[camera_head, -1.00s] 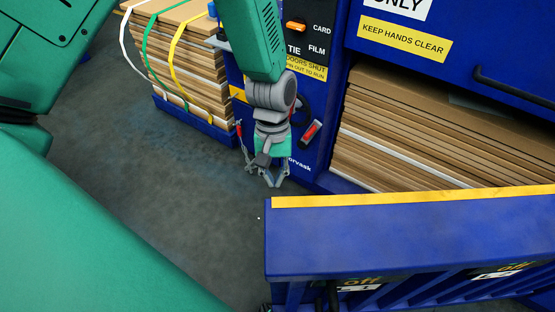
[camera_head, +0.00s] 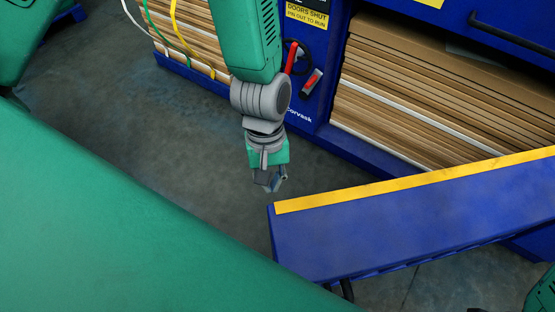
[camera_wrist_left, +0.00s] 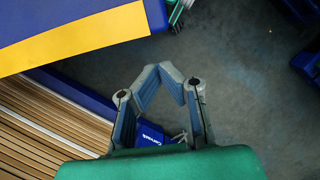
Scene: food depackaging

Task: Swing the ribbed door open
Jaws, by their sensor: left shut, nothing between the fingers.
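The blue door (camera_head: 400,219) with a yellow strip along its top edge stands swung out from the blue machine, across the lower right of the head view. Its ribbed face is turned away and mostly hidden. My left gripper (camera_head: 270,187) is shut and empty, just beyond the door's free end corner, with a small apparent gap. My right gripper is not in view.
The blue machine (camera_head: 305,107) holds stacked cardboard (camera_head: 430,100) in its opening. A red-handled pin (camera_head: 311,82) hangs on its front panel. A strapped cardboard bale (camera_head: 185,40) stands at the upper left. Grey floor (camera_head: 160,130) is clear left of the gripper.

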